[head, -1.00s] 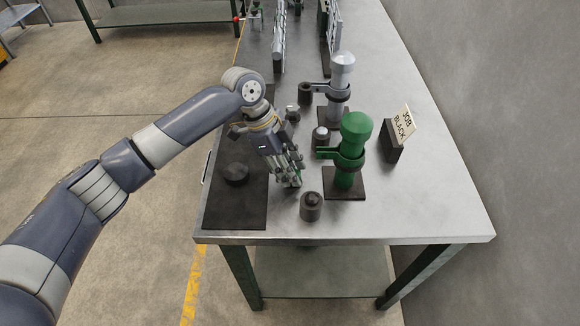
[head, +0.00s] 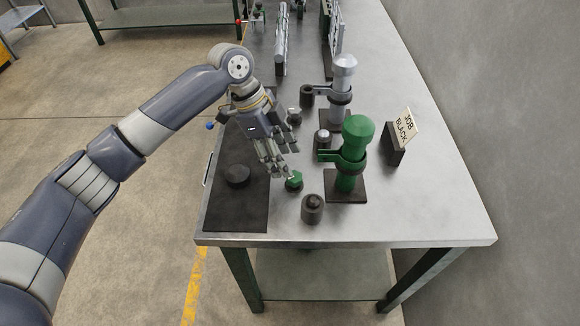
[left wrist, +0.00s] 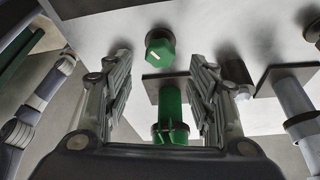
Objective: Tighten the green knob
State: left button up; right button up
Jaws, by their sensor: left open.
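The green knob (head: 294,180) is a hexagonal cap with a pale mark on top. It stands on the table left of the green cylinder device (head: 351,158). The knob also shows in the left wrist view (left wrist: 160,47), ahead of and between my fingers. My left gripper (head: 276,168) is open, just behind and left of the knob in the head view. It looks empty and apart from the knob. In the left wrist view the open fingers (left wrist: 165,75) stand on both sides of the green device (left wrist: 171,112). My right gripper is not in view.
A dark knob (head: 312,209) stands in front of the green one. A grey cylinder device (head: 342,85) stands behind the green device. A sign reading "JOB BLACK" (head: 405,128) stands to the right. A black mat (head: 235,213) lies at left. The table's front right (head: 430,215) is clear.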

pick_arm(q)
jog(key=v, duration=0.6)
jog(key=shift+a+r, duration=0.2)
jog(key=shift+r, duration=0.05)
